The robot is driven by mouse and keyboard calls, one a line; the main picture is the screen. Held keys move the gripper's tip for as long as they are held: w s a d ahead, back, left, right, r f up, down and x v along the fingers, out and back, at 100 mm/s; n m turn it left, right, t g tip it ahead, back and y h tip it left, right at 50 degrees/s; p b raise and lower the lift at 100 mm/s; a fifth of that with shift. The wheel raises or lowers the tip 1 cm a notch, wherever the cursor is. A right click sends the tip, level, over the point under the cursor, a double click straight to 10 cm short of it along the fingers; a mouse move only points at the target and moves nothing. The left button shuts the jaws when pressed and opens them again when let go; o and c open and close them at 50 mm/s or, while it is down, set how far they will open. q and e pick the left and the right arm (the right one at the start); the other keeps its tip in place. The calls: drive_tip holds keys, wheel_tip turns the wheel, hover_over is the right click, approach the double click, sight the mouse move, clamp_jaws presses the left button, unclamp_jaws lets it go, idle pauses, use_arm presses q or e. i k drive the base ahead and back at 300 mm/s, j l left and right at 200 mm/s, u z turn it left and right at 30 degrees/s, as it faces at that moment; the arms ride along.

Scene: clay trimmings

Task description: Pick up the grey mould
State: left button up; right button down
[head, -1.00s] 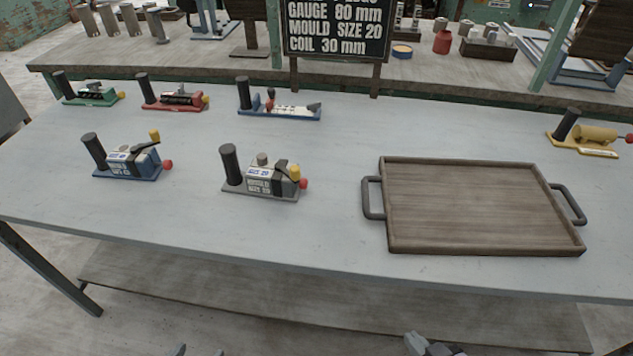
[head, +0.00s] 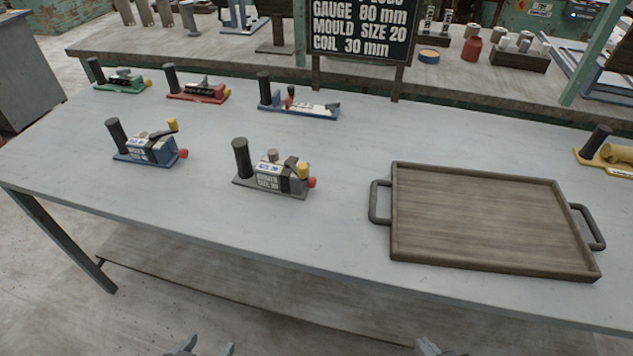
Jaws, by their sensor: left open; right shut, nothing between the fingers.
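The grey mould (head: 262,184) stands on the table, left of the wooden tray. It has a black upright handle on its left, a printed label, and yellow and red knobs on its right. Nothing touches it. My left gripper (head: 209,346) shows only its fingertips at the bottom edge; it is open and empty, well short of the table's front edge in the picture. My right gripper (head: 428,347) is partly in view at the bottom edge, shut and empty. Most of both grippers is cut off by the frame.
A blue mould (head: 148,152) stands left of the grey one. Behind are green (head: 122,82), red (head: 200,95) and blue-based (head: 300,107) tools; a yellow one (head: 615,157) is at right. The tray (head: 490,218) fills the right front. A sign (head: 360,30) stands behind.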

sight(271, 175)
drive_tip(key=i+j+z, duration=0.15)
drive_tip(key=j, duration=0.25)
drive_tip(key=i+j+z, duration=0.2)
drive_tip(key=j, duration=0.15)
drive_tip(key=j+z, duration=0.15)
drive_tip(key=j, duration=0.25)
drive_tip(key=k+j, duration=0.15)
drive_tip(key=k, duration=0.15)
drive_tip(key=i+l, duration=0.1)
drive_tip(key=i, duration=0.2)
